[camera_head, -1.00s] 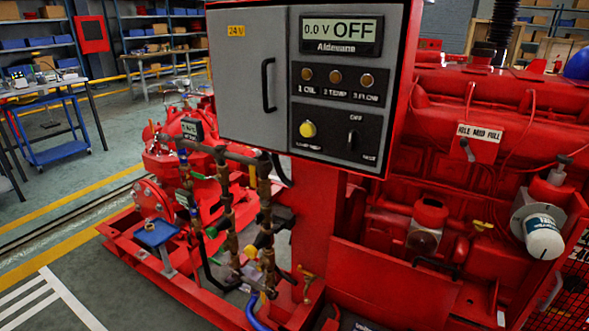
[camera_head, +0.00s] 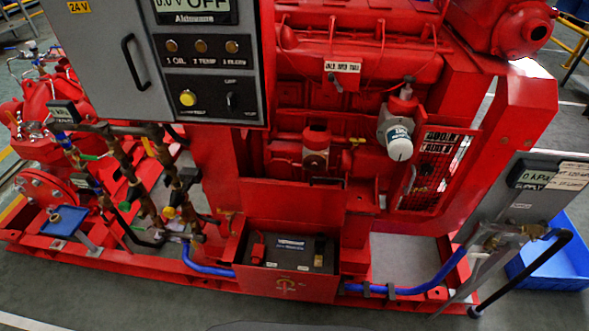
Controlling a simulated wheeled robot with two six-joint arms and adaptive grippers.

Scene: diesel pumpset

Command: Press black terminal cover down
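A dark battery (camera_head: 290,262) sits in a red open-topped box (camera_head: 287,285) low at the front of the pumpset. A small red terminal cover (camera_head: 258,248) stands upright on the left of its top. A small dark upright piece (camera_head: 320,251), brownish in part, stands on the right of its top; it may be the black terminal cover, but it is too small to tell whether it is open or down. Neither of my grippers is in view.
A grey control panel (camera_head: 154,85) overhangs at upper left. Blue hoses (camera_head: 208,268) run beside the battery box. A grey supply gauge panel (camera_head: 518,190) and a blue bin (camera_head: 550,262) stand at right. The floor in front is clear.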

